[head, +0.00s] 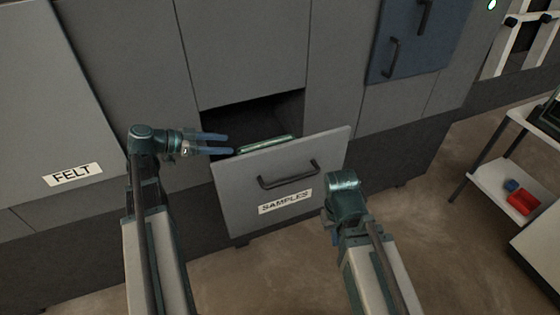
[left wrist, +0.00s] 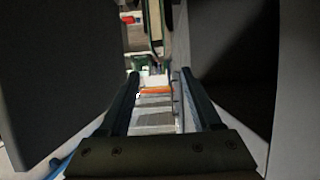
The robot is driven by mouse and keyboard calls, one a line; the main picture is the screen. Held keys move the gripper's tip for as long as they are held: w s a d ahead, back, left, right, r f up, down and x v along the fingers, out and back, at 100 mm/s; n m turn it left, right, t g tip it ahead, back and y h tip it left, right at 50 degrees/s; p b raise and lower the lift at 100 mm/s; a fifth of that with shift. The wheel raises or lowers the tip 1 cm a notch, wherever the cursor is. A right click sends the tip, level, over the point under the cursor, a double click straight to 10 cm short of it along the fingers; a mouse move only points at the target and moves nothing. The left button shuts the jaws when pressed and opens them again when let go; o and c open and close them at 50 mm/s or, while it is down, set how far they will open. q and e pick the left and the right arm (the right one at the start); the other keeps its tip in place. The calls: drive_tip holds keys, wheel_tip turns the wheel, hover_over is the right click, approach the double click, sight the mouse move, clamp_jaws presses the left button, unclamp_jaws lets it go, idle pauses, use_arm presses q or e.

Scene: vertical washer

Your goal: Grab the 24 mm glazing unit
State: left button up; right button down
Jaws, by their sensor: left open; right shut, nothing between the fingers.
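The drawer labelled SAMPLES (head: 280,181) is open. In the head view a pale green-edged glass piece (head: 265,144) shows just above its front panel; its size cannot be read. My left gripper (head: 222,144) is open at the drawer's left side, its fingers pointing right toward the glass. In the left wrist view the left gripper (left wrist: 159,78) has grey-white slabs (left wrist: 153,118) and an orange strip (left wrist: 157,90) between its fingers, not gripped. Which one is the 24 mm unit cannot be told. My right gripper (head: 333,238) is low in front of the drawer, shut, mostly hidden by its arm.
Grey cabinet fronts surround the drawer, with a FELT label (head: 72,174) at left. A blue door (head: 415,38) is at upper right. A white cart (head: 500,185) with a red bin (head: 523,201) stands at right. Dark walls flank the gripper in the left wrist view.

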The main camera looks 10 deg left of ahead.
sight(259, 144)
use_arm(q)
drive_tip(key=b+x, duration=0.3)
drive_tip(key=x, duration=0.5)
drive_tip(key=shift+w+d+f, duration=0.1)
drive_tip(key=shift+w+d, duration=0.1)
drive_tip(key=shift+d, duration=0.1)
drive_tip(key=b+x, duration=0.2)
drive_tip(key=x, duration=0.3)
drive_tip(key=shift+w+d, duration=0.1)
drive_tip(key=shift+d, duration=0.05)
clamp_jaws()
idle(1.2)
